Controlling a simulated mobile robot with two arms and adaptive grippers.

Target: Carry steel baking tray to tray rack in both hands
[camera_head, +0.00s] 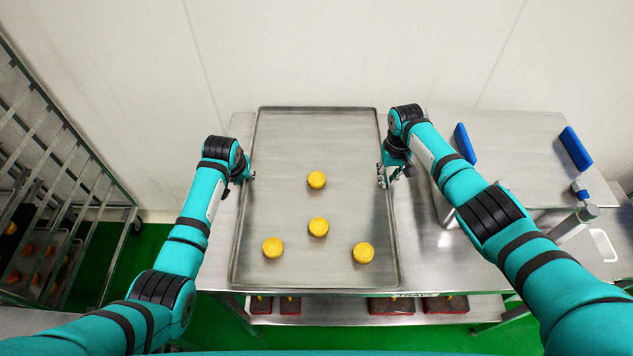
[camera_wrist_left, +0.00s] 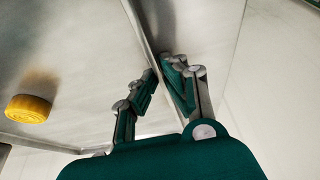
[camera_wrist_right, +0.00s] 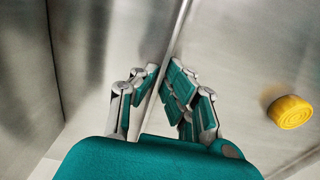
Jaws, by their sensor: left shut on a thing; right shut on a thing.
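The steel baking tray (camera_head: 290,145) is a large flat grey sheet with a low rim, over the steel table (camera_head: 420,240). Several round yellow pastries (camera_head: 317,180) lie on it. My left gripper (camera_head: 248,177) is shut on the tray's left rim; in the left wrist view its fingers (camera_wrist_left: 160,85) pinch the rim. My right gripper (camera_head: 383,172) is shut on the right rim, and its fingers (camera_wrist_right: 162,82) show on both sides of the rim in the right wrist view. I cannot tell whether the tray touches the table. The tray rack (camera_head: 65,130) stands at far left.
The rack holds trays with brown items (camera_head: 35,265) low down. A steel machine with blue guides (camera_head: 575,149) stands to the right of the tray. A lower shelf (camera_head: 335,312) holds dark red items. Green floor shows between rack and table.

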